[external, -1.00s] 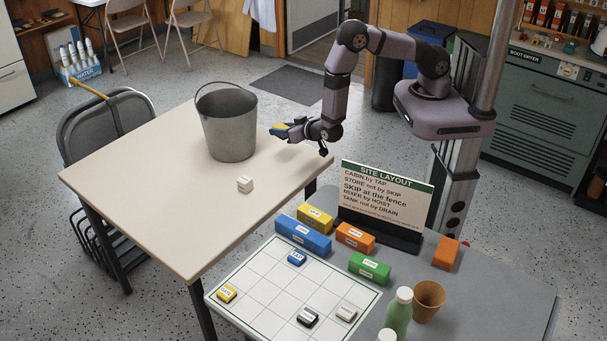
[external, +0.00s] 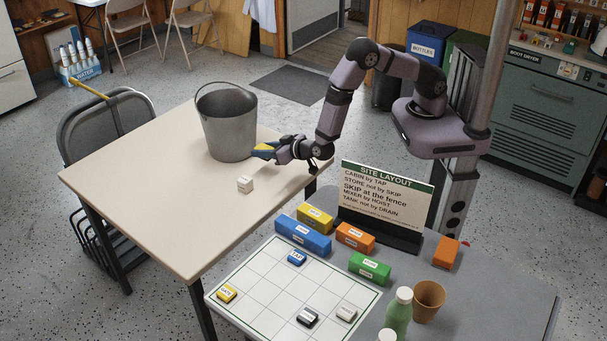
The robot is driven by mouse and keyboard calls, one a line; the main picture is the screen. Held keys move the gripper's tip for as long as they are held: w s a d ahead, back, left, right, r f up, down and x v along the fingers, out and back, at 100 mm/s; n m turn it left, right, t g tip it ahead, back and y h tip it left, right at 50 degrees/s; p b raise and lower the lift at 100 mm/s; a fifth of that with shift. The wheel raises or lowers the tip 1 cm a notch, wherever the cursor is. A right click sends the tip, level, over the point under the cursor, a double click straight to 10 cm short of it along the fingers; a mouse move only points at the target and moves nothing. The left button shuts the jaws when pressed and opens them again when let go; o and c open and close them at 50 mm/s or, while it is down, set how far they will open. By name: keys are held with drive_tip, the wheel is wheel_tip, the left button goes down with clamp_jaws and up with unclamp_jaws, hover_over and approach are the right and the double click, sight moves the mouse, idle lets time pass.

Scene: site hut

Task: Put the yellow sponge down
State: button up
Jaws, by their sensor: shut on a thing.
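The yellow sponge (external: 264,148) is in the jaws of my gripper (external: 275,150), with a blue-green layer showing beside the yellow. My gripper is shut on it and points left, close to the right side of the grey metal bucket (external: 228,130). The sponge is low over the beige table (external: 150,180). I cannot tell whether it touches the tabletop or the bucket.
A small white block (external: 245,184) lies on the beige table in front of the bucket. The table's left and front parts are clear. The grey table holds a gridded board (external: 270,290), coloured blocks, a sign (external: 383,192), a green bottle (external: 398,315) and a brown cup (external: 428,300).

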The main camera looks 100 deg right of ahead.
drive_tip(key=w+a+r+n+t+y+b, duration=0.1)
drive_tip(key=w+a+r+n+t+y, duration=0.15)
drive_tip(key=w+a, duration=0.4)
drive_tip(key=w+a+r+n+t+y+b, duration=0.1)
drive_tip(key=w+a+r+n+y, duration=0.15)
drive_tip(key=w+a, duration=0.45)
drive_tip(key=n+y, duration=0.4)
hover_over(225, 218)
drive_tip(key=shift+f, duration=0.9)
drive_tip(key=shift+f+p, duration=0.7)
drive_tip(key=shift+f, duration=2.25)
drive_tip(key=shift+f+p, duration=0.35)
drive_tip(key=shift+f, duration=1.7)
